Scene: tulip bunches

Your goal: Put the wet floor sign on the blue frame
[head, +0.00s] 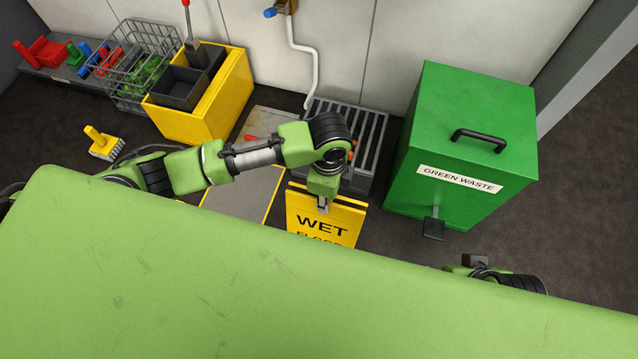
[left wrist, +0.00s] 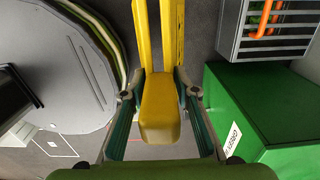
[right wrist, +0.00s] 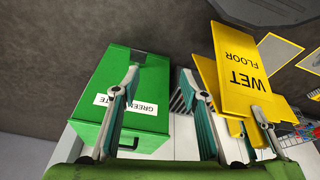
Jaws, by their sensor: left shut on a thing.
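The yellow wet floor sign (head: 325,226) hangs below my left gripper (head: 323,207) in the head view, its lower part hidden by my own green body. In the left wrist view the left gripper (left wrist: 158,100) is shut on the sign's yellow top (left wrist: 160,105), with two yellow legs beyond. The sign also shows upside down in the right wrist view (right wrist: 238,75). My right gripper (right wrist: 160,75) is open and empty, with the green waste bin beyond its fingers. I cannot make out a blue frame in any view.
The green waste bin (head: 465,130) stands right of the sign. A grey slatted grate (head: 362,125) lies behind it. A yellow box (head: 215,100), a wire basket (head: 135,65) and a yellow brush (head: 100,143) are at left. Dark floor right of the bin is clear.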

